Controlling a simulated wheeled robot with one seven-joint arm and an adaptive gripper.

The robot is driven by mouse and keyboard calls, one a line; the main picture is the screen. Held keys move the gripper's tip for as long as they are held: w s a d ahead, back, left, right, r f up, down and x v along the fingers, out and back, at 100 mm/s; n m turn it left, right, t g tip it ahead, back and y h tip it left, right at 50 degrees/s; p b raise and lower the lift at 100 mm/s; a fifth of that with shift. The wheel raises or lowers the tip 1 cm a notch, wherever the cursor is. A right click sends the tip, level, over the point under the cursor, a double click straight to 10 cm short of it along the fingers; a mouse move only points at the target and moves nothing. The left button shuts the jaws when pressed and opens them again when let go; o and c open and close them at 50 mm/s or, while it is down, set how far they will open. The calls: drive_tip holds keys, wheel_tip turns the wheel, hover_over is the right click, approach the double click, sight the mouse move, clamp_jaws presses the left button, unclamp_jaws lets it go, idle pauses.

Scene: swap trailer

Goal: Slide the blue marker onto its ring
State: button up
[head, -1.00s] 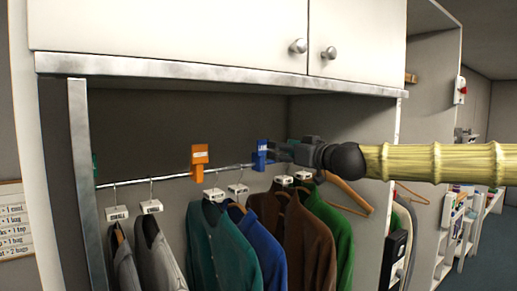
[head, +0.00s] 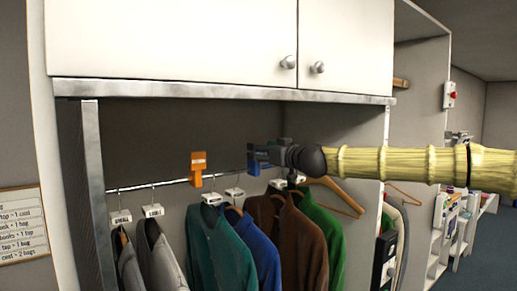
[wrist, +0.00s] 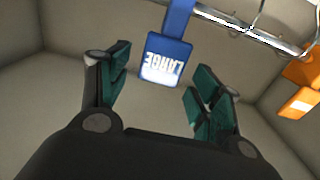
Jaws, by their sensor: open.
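The blue marker (head: 254,164) hangs on the metal rail inside the wardrobe bay. In the wrist view the blue marker (wrist: 167,58) shows a white label reading LARGE, upside down. My gripper (head: 268,158) is at the marker from the right in the head view and covers part of it. In the wrist view my gripper (wrist: 157,88) is open, with one green-padded finger to each side and the marker just beyond and between the tips. I see no contact. I cannot make out a ring for the marker.
An orange marker (head: 197,168) sits further left on the rail (head: 150,186). Several garments on hangers, such as a teal jacket (head: 220,250), hang below, close under my gripper. The cabinet's metal edge (head: 200,89) runs above. Bare hangers (head: 335,195) are at the right.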

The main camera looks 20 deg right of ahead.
drive_tip(key=shift+w+a+f, duration=0.1)
drive_tip(key=shift+w, duration=0.4)
drive_tip(key=shift+w+a+f, duration=0.1)
drive_tip(key=shift+w, duration=0.4)
drive_tip(key=shift+w+a+r+p, duration=0.1)
drive_tip(key=shift+w+a+p, duration=0.1)
drive_tip(key=shift+w+p, duration=0.1)
drive_tip(key=shift+s, duration=0.15)
drive_tip(key=shift+c, duration=0.6)
drive_tip(key=shift+s+r, duration=0.1)
drive_tip(key=c, duration=0.3)
clamp_jaws()
drive_tip(key=shift+w+d+b, duration=0.35)
drive_tip(key=shift+d+b, duration=0.05)
drive_tip(key=shift+d, duration=0.5)
drive_tip(key=shift+w+d+b, duration=0.3)
drive_tip(key=shift+d+b, duration=0.1)
drive_tip(key=shift+d, duration=0.45)
drive_tip(key=shift+w+d+b, duration=0.35)
drive_tip(key=shift+d+b, duration=0.05)
drive_tip(key=shift+d, duration=0.5)
